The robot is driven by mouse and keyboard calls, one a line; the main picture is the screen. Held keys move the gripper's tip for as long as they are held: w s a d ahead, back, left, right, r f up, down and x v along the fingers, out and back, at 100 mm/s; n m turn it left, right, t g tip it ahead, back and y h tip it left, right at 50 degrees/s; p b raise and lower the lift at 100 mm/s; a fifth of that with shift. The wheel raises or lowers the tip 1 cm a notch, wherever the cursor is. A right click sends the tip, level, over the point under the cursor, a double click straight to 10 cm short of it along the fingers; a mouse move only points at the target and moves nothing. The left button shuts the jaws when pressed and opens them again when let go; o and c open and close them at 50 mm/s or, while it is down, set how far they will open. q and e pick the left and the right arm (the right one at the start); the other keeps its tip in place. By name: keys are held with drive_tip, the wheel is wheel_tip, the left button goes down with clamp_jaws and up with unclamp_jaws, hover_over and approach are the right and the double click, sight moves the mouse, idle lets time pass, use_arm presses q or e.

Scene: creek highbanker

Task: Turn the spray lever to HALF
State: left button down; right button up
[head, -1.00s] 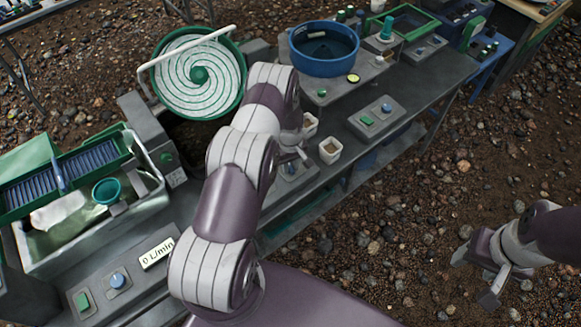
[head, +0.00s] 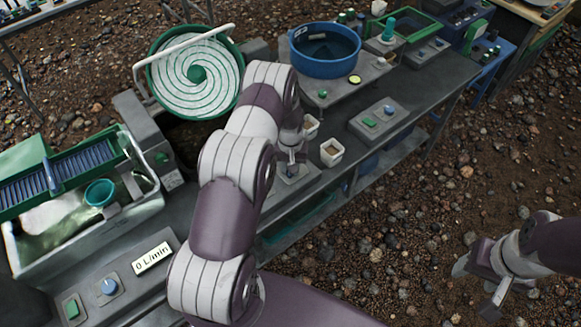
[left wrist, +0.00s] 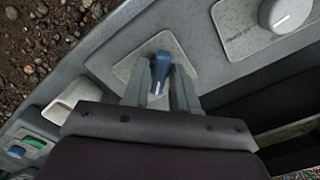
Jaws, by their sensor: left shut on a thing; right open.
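The spray lever, a small blue lever on a light grey plate, shows in the left wrist view (left wrist: 161,66). My left gripper (left wrist: 160,90) has one finger on each side of the lever and is shut on it. In the head view my left gripper (head: 291,157) reaches down to a small grey control box (head: 302,177) on the bench, and its fingers largely hide the lever. I cannot read any HALF mark. My right gripper (head: 476,287) is open and empty over the gravel at the lower right.
A white knob (left wrist: 286,13) on its own plate is near the lever. Small white cups (head: 332,153) stand beside the control box. A spiral wheel (head: 196,74), a blue tub (head: 325,50) and a flow display reading 0 L/min (head: 152,257) are on the bench. Gravel lies to the right.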

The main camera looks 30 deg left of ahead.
use_arm(q)
drive_tip(key=shift+w+r, duration=0.1)
drive_tip(key=c, duration=0.9)
unclamp_jaws()
wheel_tip(320, 180, up, 13)
drive_tip(key=shift+f+b, duration=0.2)
drive_tip(key=shift+b, duration=0.85)
drive_tip(key=s+d+r+m, duration=0.1)
drive_tip(key=s+d+r, duration=0.2)
drive_tip(key=s, duration=0.3)
drive_tip(key=s+d+r+m+t, duration=0.1)
drive_tip(key=s+d+r+m, duration=0.1)
drive_tip(key=s+d+r, duration=0.2)
drive_tip(key=s+d+r+m, duration=0.1)
drive_tip(key=s+d+r, duration=0.2)
drive_tip(key=s, duration=0.7)
drive_tip(key=shift+s+d+r+m, duration=0.15)
drive_tip(key=shift+d+m, duration=0.05)
drive_tip(key=shift+d, duration=0.4)
drive_tip(key=shift+s+d+r+m, duration=0.1)
drive_tip(key=shift+d+m, duration=0.1)
drive_tip(key=shift+d, duration=0.4)
